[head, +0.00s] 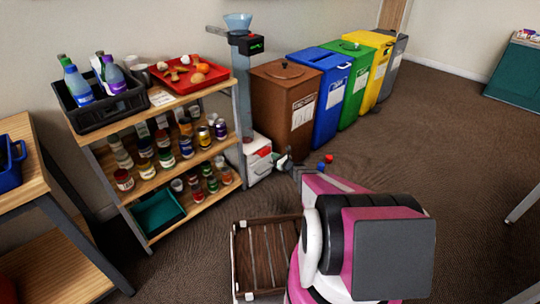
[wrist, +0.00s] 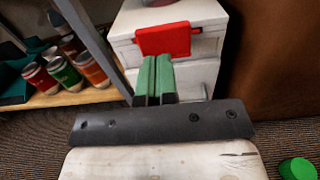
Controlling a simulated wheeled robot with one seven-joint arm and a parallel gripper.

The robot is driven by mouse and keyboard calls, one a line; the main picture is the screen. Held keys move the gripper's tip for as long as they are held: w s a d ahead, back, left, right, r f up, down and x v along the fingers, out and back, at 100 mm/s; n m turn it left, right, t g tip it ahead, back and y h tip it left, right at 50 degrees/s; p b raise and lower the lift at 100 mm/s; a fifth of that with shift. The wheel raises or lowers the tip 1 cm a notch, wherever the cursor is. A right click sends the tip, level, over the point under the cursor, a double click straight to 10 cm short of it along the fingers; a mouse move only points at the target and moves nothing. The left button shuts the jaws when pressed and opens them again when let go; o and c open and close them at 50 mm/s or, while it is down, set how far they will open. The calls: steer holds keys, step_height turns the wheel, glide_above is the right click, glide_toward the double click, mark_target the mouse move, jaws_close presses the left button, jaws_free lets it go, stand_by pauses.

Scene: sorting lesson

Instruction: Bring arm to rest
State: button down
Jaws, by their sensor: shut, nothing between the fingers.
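My gripper (wrist: 154,78) shows in the wrist view with its two green fingers side by side and touching, nothing between them. It points towards a white drawer cabinet (wrist: 198,68) with a red piece (wrist: 168,39) on its front. In the head view my arm reaches forward from the lower right, over the floor. The gripper end (head: 284,161) is small there, just right of the same white cabinet (head: 257,162). Its fingers are hard to make out in that view.
A wooden shelf (head: 190,203) with jars, a black crate (head: 104,108) and a red tray (head: 193,86) stands left. Brown (head: 287,105), blue (head: 325,100), green, yellow and grey bins line the wall. A slatted wooden thing (head: 262,252) lies beside my arm.

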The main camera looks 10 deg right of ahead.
steer(key=v, duration=0.9)
steer(key=s+a+r+n+g, duration=1.15)
steer(key=s+r+n, duration=0.25)
steer(key=n, duration=0.3)
steer(key=s+d+r+n+g+h, duration=0.1)
steer(key=s+d+r+n+h, duration=0.1)
steer(key=s+r+n+h, duration=0.3)
steer(key=s+d+r+n+g+h, duration=0.2)
steer(key=s+r+n+h, duration=0.3)
steer(key=s+r, duration=0.3)
steer(key=shift+s+d+n+h, duration=0.3)
steer(key=shift+s+d+n, duration=0.3)
steer(key=shift+s+n, duration=0.45)
steer(key=shift+s+f, duration=0.1)
steer(key=shift+s, duration=0.05)
